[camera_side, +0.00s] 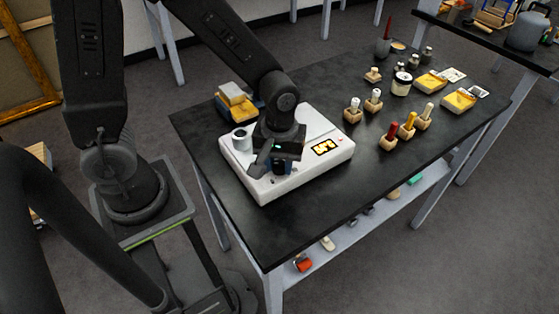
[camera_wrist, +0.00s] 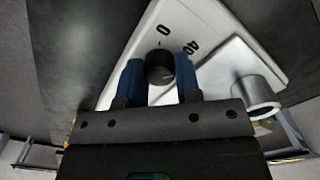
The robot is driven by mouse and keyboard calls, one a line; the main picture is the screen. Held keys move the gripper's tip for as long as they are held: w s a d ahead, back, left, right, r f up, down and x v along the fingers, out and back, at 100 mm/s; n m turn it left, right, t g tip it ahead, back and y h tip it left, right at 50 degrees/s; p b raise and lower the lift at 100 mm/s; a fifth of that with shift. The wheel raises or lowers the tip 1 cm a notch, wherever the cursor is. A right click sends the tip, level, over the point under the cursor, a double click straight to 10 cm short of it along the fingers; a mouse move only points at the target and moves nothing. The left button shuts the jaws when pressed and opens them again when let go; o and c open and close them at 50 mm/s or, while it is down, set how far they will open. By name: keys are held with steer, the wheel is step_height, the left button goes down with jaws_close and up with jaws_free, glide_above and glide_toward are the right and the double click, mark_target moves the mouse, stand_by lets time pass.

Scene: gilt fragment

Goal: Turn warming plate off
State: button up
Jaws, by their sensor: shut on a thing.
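In the side view my gripper (camera_side: 280,165) is low at the plate's front edge, and my arm hides the knob. A metal cup (camera_side: 241,139) stands on the plate's left part; it also shows in the wrist view (camera_wrist: 257,92).
Yellow blocks (camera_side: 236,100) lie behind the plate. To the right stand several wooden holders with brushes or tools (camera_side: 388,142), a jar (camera_side: 401,84) and yellow trays (camera_side: 459,101). The table's front right surface is clear.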

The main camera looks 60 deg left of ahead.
mark_target(279, 164)
steer(key=n, duration=1.3)
steer(key=shift+n, duration=0.5)
steer(key=o, duration=0.9)
steer(key=shift+o, duration=0.2)
step_height(279, 164, up, 14)
stand_by(0.3)
